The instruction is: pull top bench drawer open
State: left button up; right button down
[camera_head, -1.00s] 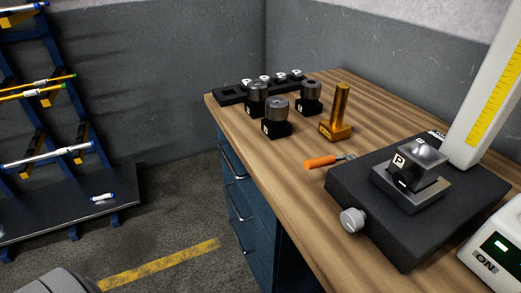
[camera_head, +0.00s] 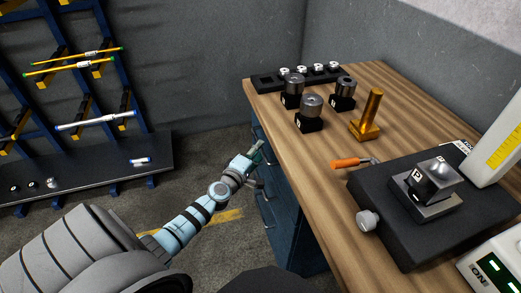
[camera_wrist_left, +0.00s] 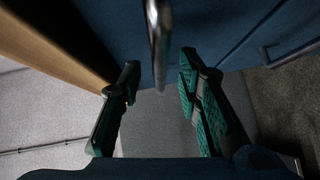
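The wooden-topped bench has a dark blue drawer front (camera_wrist_left: 210,30), seen close up in the left wrist view. A metal bar handle (camera_wrist_left: 158,40) stands out from it, in line with the gap between my fingers. My left gripper (camera_wrist_left: 160,72) is open, with a green-padded finger on each side of the handle and visible space to both. In the head view my left gripper (camera_head: 257,165) is at the bench's drawer side, near its upper far end, and hides the top handle there. The drawer looks shut, though the gripper partly covers it. My right gripper is not in view.
Another handle (camera_wrist_left: 268,56) shows at the right in the wrist view. The bench top (camera_head: 318,180) carries dark blocks with metal cylinders, a brass piece (camera_head: 369,118), an orange-handled tool (camera_head: 349,163) and a black-based stand (camera_head: 390,235). A blue rack (camera_head: 100,150) stands left; open floor lies between.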

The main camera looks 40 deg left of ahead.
pick_arm(q)
jog(key=shift+b+x, duration=0.35)
jog(key=shift+x, duration=1.1)
jog(key=shift+c, duration=0.3)
grip_shut()
